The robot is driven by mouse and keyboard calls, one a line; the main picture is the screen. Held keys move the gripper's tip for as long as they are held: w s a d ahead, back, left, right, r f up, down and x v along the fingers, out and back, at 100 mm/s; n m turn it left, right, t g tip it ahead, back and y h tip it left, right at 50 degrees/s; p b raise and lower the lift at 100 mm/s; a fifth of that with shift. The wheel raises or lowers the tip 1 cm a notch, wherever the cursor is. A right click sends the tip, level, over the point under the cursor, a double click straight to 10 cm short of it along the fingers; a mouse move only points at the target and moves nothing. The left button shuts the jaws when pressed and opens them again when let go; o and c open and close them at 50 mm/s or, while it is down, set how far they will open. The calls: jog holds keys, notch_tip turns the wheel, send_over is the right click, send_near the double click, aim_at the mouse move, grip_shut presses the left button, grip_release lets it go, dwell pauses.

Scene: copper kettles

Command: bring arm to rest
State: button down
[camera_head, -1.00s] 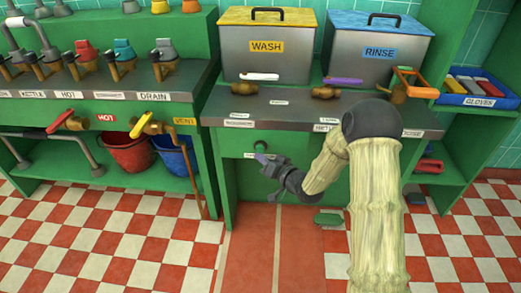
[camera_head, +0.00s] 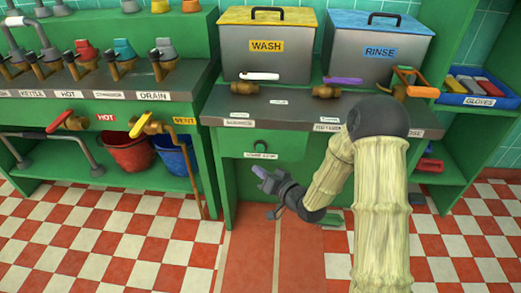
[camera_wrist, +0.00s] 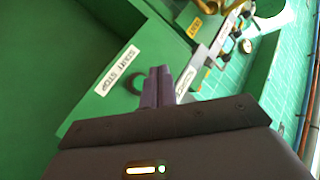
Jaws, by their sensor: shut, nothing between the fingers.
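My gripper (camera_head: 261,173) is in front of the green bench, low and just below the bench's front panel. Its purple fingers are together and hold nothing. In the wrist view the shut fingers (camera_wrist: 158,86) point toward the green panel, close to a label reading START STOP (camera_wrist: 118,70). In the head view a dark green button (camera_head: 260,146) sits on that panel, above and apart from the fingertips. My arm reaches in from the lower right, bent at the elbow.
A WASH tank (camera_head: 267,65) and a RINSE tank (camera_head: 375,70) stand on the bench. A red bucket (camera_head: 127,155) and a blue bucket (camera_head: 172,156) are under the left counter. The checkered floor (camera_head: 110,250) at left is clear.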

dwell(0.4)
jog(key=s+d+r+g+h, duration=0.1)
jog(key=s+d+g+h, duration=0.15)
jog(key=d+h, duration=0.35)
jog(key=s+d+r+g+h, duration=0.1)
jog(key=s+d+h, duration=0.2)
jog(key=d, duration=0.5)
jog(key=s+d+r+m+g+h, duration=0.1)
jog(key=s+d+r+g, duration=0.15)
jog(key=s, duration=0.55)
jog(key=s+d+r+m+g+h, duration=0.1)
jog(key=s+d+g+h, duration=0.2)
jog(key=s, duration=0.4)
notch_tip(320, 180, up, 37)
jog(key=d+y+p, duration=0.1)
jog(key=p, duration=3.6)
jog(key=shift+s+r+p, duration=0.15)
jog(key=shift+s+p, duration=0.15)
jog(key=shift+s, duration=0.1)
jog(key=shift+d, duration=0.1)
